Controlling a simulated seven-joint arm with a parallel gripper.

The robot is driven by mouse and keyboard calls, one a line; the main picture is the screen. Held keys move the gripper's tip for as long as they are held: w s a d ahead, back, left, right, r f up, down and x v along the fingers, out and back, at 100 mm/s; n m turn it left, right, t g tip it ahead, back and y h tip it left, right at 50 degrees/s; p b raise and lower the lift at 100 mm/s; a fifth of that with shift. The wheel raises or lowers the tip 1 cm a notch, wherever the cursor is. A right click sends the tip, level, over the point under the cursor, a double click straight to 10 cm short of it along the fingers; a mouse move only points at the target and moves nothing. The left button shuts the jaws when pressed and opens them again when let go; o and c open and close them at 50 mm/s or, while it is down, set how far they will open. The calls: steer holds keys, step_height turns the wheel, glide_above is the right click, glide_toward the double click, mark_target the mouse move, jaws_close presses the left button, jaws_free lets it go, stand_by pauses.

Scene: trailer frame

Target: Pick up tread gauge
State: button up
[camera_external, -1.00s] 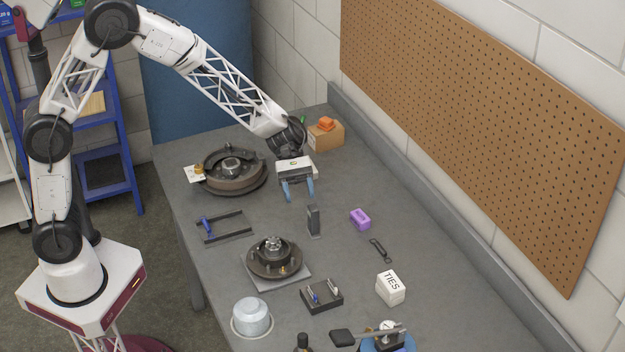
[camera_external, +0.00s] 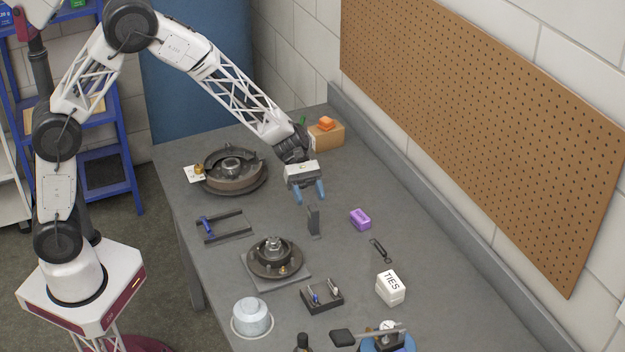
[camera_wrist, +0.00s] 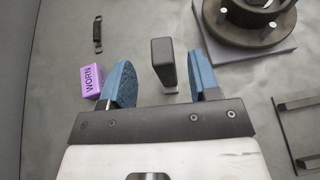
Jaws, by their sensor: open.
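A dark grey upright block (camera_external: 313,222) stands on the workbench; it could be the tread gauge, but no label shows. My gripper (camera_external: 309,196) is open and empty, pointing down above and just behind the block in the external view. In the wrist view the block (camera_wrist: 163,62) appears between the two blue fingers, nearer the right one. I see no grip on it. A dark strap-like piece (camera_external: 380,250) lies farther right on the bench; it also shows at the top left in the wrist view (camera_wrist: 97,34).
A purple block marked WORN (camera_external: 360,219) sits right of the dark block. A hub on a plate (camera_external: 275,258), a small holder (camera_external: 322,296) and a white TIES box (camera_external: 391,288) stand in front. A brake drum (camera_external: 235,170) and cardboard box (camera_external: 327,136) are behind.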

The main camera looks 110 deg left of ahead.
mark_target(313, 206)
steer(key=shift+w+d+f, duration=0.2)
steer(key=shift+w+d, duration=0.05)
steer(key=shift+d, duration=0.05)
steer(key=shift+x, duration=2.55)
steer(key=shift+s+d, duration=0.1)
jaws_close()
